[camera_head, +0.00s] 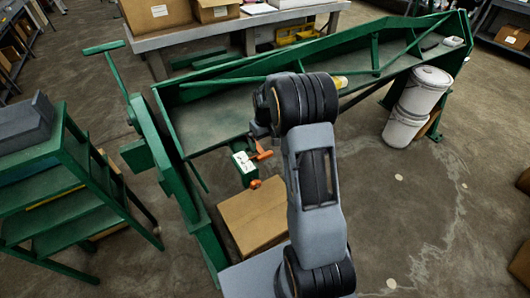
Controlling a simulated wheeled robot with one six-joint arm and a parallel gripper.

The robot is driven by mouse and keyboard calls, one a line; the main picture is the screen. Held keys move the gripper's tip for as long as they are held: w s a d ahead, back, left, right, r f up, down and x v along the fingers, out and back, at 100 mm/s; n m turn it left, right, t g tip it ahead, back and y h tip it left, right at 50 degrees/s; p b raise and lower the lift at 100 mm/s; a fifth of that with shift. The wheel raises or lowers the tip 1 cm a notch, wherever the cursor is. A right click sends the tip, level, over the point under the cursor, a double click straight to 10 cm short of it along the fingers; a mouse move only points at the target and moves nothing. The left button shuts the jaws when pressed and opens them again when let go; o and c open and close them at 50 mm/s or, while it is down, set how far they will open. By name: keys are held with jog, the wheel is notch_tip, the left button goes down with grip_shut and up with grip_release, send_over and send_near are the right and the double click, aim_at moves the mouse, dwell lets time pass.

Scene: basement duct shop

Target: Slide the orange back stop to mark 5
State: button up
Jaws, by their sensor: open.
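The orange back stop (262,154) shows as a small orange piece beside a white plate (243,162) on the near side of the green machine. A smaller orange piece (255,184) sits just below it. The marks are too small to read, so I cannot tell which one the stop is at. My gripper (258,130) is partly hidden by my wrist, just above and left of the orange stop. It is open and appears empty; whether it touches the stop is unclear.
The long green machine (215,118) spans the middle. A cardboard box (255,215) lies below it. A green shelf cart (70,210) stands at left, white buckets (405,128) at right. A bench with boxes (180,37) is behind. Bare floor lies at lower right.

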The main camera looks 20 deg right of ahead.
aim_at(265, 154)
notch_tip(265, 154, down, 8)
jog(key=shift+r+p, duration=0.15)
jog(key=shift+p, duration=0.3)
jog(key=c, duration=1.2)
jog(key=w, duration=0.1)
jog(key=w+b, duration=0.1)
jog(key=w, duration=0.1)
jog(key=shift+w+a, duration=0.25)
jog(key=shift+c, duration=0.2)
jog(key=shift+d, duration=0.15)
jog(key=o, duration=1.2)
jog(key=shift+o, duration=0.2)
jog(key=shift+r, duration=0.1)
